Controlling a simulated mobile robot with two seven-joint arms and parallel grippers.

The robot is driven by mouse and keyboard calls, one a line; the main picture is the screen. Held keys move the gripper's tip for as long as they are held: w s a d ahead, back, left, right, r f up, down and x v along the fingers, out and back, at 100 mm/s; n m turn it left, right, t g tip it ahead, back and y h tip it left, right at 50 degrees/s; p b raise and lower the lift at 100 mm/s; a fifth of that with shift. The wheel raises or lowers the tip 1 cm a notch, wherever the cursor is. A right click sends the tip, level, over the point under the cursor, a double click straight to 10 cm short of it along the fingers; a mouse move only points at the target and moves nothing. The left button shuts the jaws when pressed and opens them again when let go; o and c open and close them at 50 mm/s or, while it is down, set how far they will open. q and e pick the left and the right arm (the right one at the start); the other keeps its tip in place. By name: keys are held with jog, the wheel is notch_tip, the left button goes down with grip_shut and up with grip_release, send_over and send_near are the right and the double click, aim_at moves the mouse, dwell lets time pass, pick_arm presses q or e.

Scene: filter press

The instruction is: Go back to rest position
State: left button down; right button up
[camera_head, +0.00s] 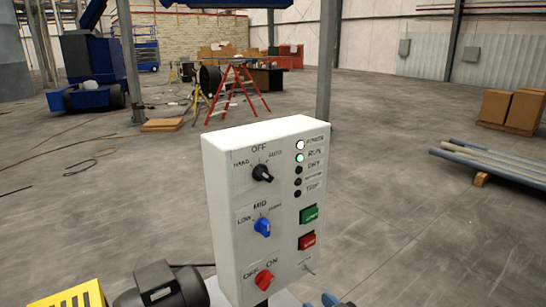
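A white control box (237,200) stands upright in the middle of the camera_head view. It carries a black knob (262,173), a blue knob (262,227) and a red knob (264,280) on its left half. A green button (309,215) and a red button (307,241) are on its right half. The top white lamp (300,144) and the green lamp (300,157) below it look lit; the lamps under them are dark. Neither of my grippers can be made out. Small blue parts (331,300) are cut off at the bottom edge; I cannot tell what they are.
A dark motor (160,287) and a yellow slotted part (78,295) are at the lower left. Pipes (490,165) and cardboard boxes (512,110) lie at the right. A red stepladder (238,92) and a post (327,70) stand behind. Open floor surrounds the box.

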jog(key=s+d+f+m+g+h, duration=0.1)
jog(key=s+d+f, duration=0.3)
jog(key=s+f, duration=0.6)
jog(key=s+d+f+m+g+h+p, duration=0.1)
jog(key=s+d+f+h, duration=0.3)
jog(key=s+f, duration=0.6)
jog(key=shift+s+d+g, duration=0.4)
jog(key=shift+s+g, duration=0.2)
jog(key=shift+s, duration=0.4)
